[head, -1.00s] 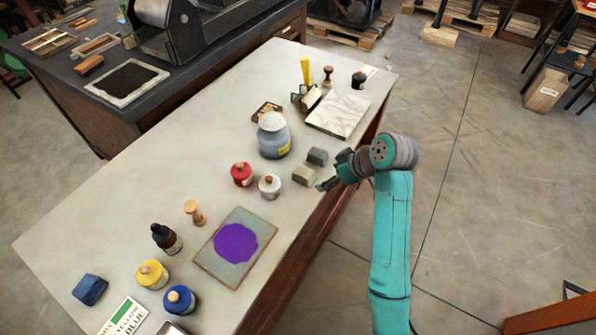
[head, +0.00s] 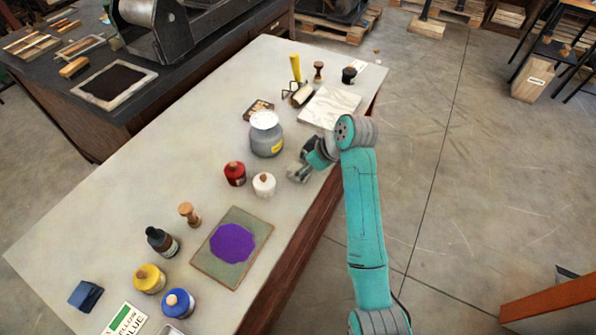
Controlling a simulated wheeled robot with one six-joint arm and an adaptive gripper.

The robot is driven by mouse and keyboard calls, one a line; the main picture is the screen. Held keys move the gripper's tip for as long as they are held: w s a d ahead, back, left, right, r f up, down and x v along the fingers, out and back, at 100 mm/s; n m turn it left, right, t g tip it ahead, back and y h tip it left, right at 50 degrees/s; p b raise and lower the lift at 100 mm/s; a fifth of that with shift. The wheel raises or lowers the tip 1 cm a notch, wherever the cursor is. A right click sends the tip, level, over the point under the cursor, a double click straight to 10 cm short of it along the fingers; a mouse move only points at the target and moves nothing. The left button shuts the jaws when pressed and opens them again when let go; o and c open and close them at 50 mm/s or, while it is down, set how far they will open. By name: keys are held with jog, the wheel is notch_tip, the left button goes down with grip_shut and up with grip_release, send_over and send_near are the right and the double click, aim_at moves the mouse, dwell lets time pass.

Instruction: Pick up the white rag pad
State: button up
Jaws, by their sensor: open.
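A small pale grey-white block, which looks like the white rag pad (head: 297,173), lies on the pale table near its right edge, right of the white-lidded jar. My gripper (head: 305,167) is open and right at the pad, reaching in from the right and partly covering it. I cannot tell whether the fingers are around it or above it. A darker grey pad (head: 310,146) sits just behind, partly hidden by my gripper.
A white jar (head: 264,184), a red jar (head: 235,173) and a large grey jar (head: 267,138) stand close left of my gripper. A pale slab (head: 330,107) lies behind it. A plate with purple ink (head: 231,245) lies in front.

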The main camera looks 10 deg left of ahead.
aim_at(298, 168)
jog(key=shift+x, duration=1.5)
jog(key=c, duration=1.2)
jog(key=shift+r, duration=0.1)
notch_tip(298, 168, up, 10)
jog(key=shift+f, duration=0.1)
